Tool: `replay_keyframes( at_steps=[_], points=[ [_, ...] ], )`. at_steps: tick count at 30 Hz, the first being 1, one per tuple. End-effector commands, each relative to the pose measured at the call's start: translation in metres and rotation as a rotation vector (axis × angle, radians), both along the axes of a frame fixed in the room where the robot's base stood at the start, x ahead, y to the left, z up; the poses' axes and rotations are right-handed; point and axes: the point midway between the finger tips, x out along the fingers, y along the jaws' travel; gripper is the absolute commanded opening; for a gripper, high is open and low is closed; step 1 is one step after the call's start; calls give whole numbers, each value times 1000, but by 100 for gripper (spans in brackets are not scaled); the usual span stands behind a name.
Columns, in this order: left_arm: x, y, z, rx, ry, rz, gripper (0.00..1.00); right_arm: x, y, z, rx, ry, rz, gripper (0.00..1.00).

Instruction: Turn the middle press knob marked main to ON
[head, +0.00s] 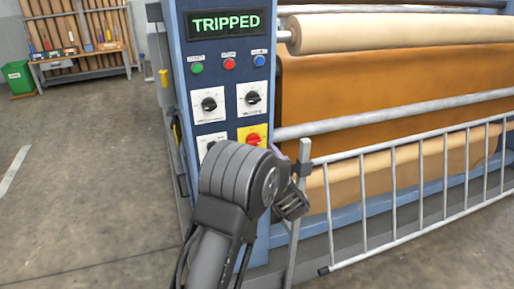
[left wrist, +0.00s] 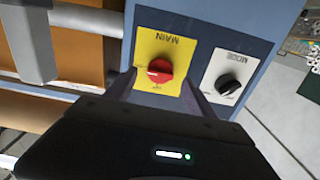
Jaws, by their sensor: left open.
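The red main knob (left wrist: 159,71) sits on a yellow plate (left wrist: 172,48) marked MAIN, upside down in the left wrist view. Its white pointer mark faces left there; the small position labels are too blurred to read. In the head view the yellow plate (head: 242,133) is at the lower right of the panel, and my left wrist partly covers the red knob (head: 253,138). My left gripper (left wrist: 161,83) is open, its two fingers on either side of the knob in the wrist view. I cannot tell whether they touch it. My right gripper is not in view.
The blue panel (head: 222,78) shows TRIPPED on its display (head: 226,23). Below are green, red and blue buttons, and black knobs on white plates, including MODE (left wrist: 229,84) beside main. A metal railing (head: 410,190) stands at the right before the rollers.

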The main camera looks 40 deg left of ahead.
Motion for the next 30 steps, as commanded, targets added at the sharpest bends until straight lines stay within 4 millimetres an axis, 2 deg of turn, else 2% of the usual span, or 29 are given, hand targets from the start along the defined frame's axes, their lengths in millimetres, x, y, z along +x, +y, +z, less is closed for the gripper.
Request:
replay_keyframes(
  at_steps=[6, 9, 28, 30],
  points=[
    [-20, -30, -1, -1, 1, -2, 64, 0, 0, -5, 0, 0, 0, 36],
    [-25, -37, -1, -1, 1, 0, 64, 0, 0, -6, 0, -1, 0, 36],
    [-27, -38, 0, -5, -5, 1, 64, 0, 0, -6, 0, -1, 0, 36],
    [-23, -41, -6, -39, -15, -17, 64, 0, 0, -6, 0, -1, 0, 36]
  ],
)
